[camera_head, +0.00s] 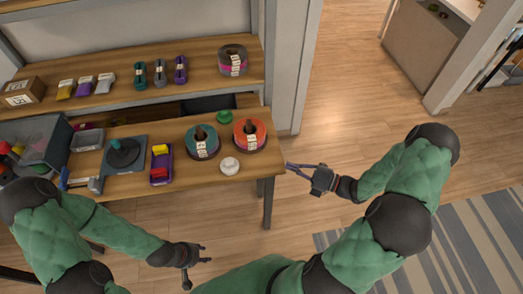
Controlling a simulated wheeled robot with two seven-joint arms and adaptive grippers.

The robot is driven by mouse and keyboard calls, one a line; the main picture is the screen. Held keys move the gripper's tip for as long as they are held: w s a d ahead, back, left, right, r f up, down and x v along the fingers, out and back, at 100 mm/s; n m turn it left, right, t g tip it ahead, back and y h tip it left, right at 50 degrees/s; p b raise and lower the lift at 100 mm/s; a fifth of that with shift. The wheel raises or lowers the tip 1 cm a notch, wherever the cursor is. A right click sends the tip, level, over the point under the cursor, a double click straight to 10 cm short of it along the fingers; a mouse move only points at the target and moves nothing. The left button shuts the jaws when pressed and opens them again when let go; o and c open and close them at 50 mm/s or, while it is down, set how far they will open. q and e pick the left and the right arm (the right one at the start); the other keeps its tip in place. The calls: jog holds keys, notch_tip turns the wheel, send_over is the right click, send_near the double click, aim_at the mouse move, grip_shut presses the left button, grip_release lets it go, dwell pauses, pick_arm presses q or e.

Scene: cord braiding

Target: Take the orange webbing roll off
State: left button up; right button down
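The orange webbing roll (250,128) lies flat at the right end of the workbench. It sits around an upright post, on top of a darker roll. My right gripper (289,168) is just off the bench's right edge, to the right of and nearer than the orange roll, and is not touching it. Its fingers point left toward the bench and look parted, with nothing between them. My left gripper (201,266) is in front of the bench, low in the picture and well apart from the roll. Its fingers look spread and empty.
A teal roll (202,140) on a post stands left of the orange one. A white knob (229,166) and a green knob (224,116) lie close by.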

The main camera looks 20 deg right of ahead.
aim_at(254, 144)
jog(key=b+x, duration=0.3)
jog(key=x, duration=0.7)
jog(key=shift+w+f+b, duration=0.1)
jog(key=shift+w+b, duration=0.45)
jog(key=shift+w, duration=0.65)
jog(key=shift+w+d, duration=0.15)
jog(key=shift+w, duration=0.65)
jog(key=shift+w+r+p, duration=0.25)
jog(key=shift+w+p, duration=0.25)
jog(key=shift+w, duration=0.25)
jog(key=shift+w+f, duration=0.1)
